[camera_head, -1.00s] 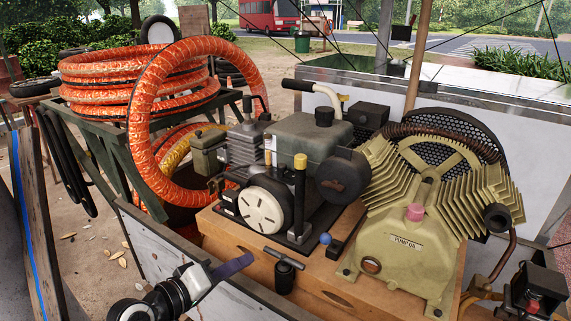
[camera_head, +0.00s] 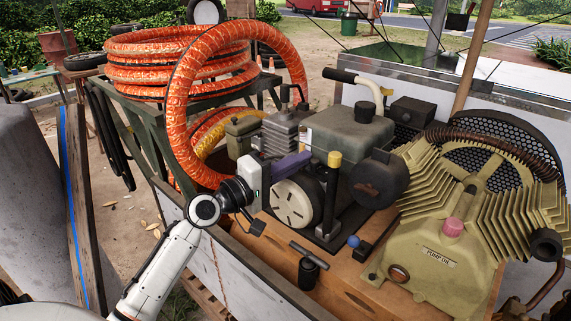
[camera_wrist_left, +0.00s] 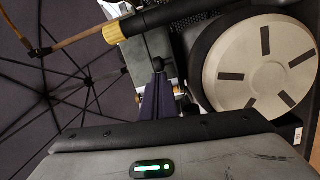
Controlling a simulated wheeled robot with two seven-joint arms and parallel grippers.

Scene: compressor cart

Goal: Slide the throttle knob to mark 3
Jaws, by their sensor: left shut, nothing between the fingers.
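My left gripper (camera_head: 300,159) reaches in from the left, its purple fingers closed beside the engine (camera_head: 345,135), just above the white slotted starter disc (camera_head: 296,203). In the left wrist view the shut fingers (camera_wrist_left: 158,78) point away from the camera, left of the disc (camera_wrist_left: 262,62). A small dark rounded knob (camera_wrist_left: 158,64) shows at their tips; I cannot tell whether it is the throttle knob or whether they touch it. No scale marks are readable. My right gripper is out of view.
A black post with a yellow cap (camera_head: 334,159) stands right of the disc, and a blue ball (camera_head: 353,241) near its foot. Orange hose (camera_head: 178,70) coils rise behind my left arm. The finned pump (camera_head: 440,262) fills the right side.

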